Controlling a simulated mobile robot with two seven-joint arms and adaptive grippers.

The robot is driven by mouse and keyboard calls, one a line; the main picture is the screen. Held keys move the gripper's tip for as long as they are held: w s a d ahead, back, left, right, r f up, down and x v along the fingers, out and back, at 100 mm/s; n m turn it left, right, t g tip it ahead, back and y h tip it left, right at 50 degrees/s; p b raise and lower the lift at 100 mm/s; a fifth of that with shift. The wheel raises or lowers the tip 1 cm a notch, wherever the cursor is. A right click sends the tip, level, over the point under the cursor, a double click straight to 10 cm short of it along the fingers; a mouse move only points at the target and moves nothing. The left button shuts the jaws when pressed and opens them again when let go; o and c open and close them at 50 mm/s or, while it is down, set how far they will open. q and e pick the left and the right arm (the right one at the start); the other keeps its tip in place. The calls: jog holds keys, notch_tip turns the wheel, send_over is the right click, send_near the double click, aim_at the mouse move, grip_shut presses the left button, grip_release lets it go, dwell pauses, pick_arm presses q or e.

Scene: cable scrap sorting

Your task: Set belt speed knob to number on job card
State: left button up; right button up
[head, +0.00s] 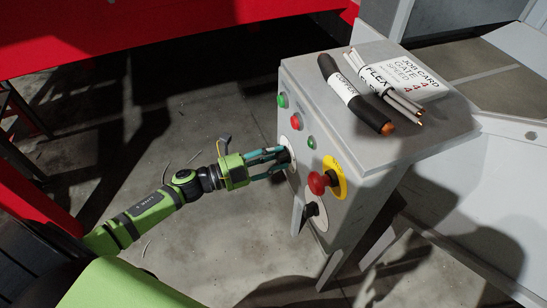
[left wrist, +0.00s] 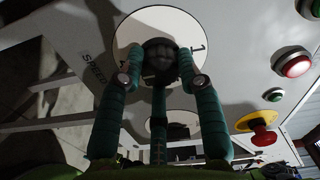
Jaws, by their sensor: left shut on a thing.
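The black belt speed knob (left wrist: 160,56) sits in the middle of a round white dial (left wrist: 128,36) in the left wrist view, with SPEED lettering beside it. My left gripper (left wrist: 158,68) is shut on the knob, a finger on each side. In the head view my left gripper (head: 283,159) reaches the front of the grey control box (head: 345,205) and hides most of the knob. The white job card (head: 425,83) lies on top of the box, reading JOB CARD GATE SPEED with small red marks below. I cannot make out its number or the knob's setting.
A black COPPER-labelled cable (head: 332,72) and a FLEX-labelled bundle (head: 398,97) lie on the box; the bundle partly covers the card. A red emergency button (head: 318,183), a lever switch (head: 298,215) and several red and green buttons are near my gripper.

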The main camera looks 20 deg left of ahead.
pick_arm(q)
jog(key=o, duration=1.2)
jog(key=shift+c, duration=0.2)
pick_arm(e)
jog(key=shift+s, duration=0.15)
pick_arm(q)
jog(key=v, duration=1.2)
